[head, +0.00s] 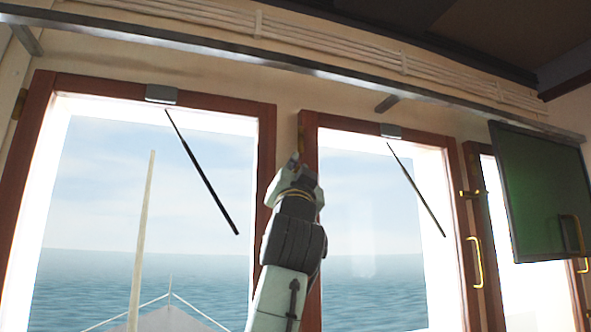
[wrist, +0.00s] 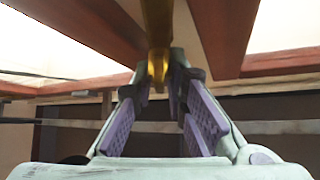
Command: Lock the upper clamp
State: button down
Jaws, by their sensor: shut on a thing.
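My gripper (head: 296,172) is raised at the post between the left and middle windows in the head view. In the wrist view my gripper (wrist: 163,82) has its purple-padded fingers shut on a brass piece (wrist: 157,45), which appears to be the upper clamp's handle. The handle comes down from the top of the picture to the fingertips, beside brown wooden frame members (wrist: 223,25). In the head view this clamp is hidden behind my gripper, so its angle cannot be told there.
Another brass clamp (head: 470,193) and a brass handle (head: 475,262) sit on the frame to the right. A dark green screen (head: 543,192) hangs at the far right. A metal rail (head: 300,75) runs above the windows. Wipers (head: 203,175) hang across the panes.

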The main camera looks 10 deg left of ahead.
jog(key=m+h, duration=0.2)
jog(key=m, duration=0.1)
jog(key=m+g+h, duration=0.1)
jog(key=m+h, duration=0.2)
jog(key=shift+d+f+m, duration=0.1)
jog(key=shift+d+m, duration=0.05)
jog(key=shift+m, duration=0.15)
jog(key=m+g+h, duration=0.1)
jog(key=m+g, duration=0.1)
jog(key=m, duration=0.1)
jog(key=m+g+h, duration=0.1)
jog(key=m+g, duration=0.1)
jog(key=m, duration=0.1)
jog(key=f+m+g+h, duration=0.1)
jog(key=m+g, duration=0.1)
jog(key=m, duration=0.1)
jog(key=shift+w+d+f+g+h, duration=0.1)
jog(key=shift+w+d+g+h, duration=0.15)
jog(key=shift+g+h, duration=0.15)
jog(key=shift+f+m, duration=0.1)
jog(key=shift+m, duration=0.3)
jog(key=c, duration=1.8)
grip_release()
jog(key=shift+c, duration=0.2)
jog(key=shift+s, duration=0.15)
jog(key=s+a, duration=0.2)
jog(key=s, duration=0.9)
jog(key=shift+s+a, duration=0.2)
jog(key=shift+s, duration=0.1)
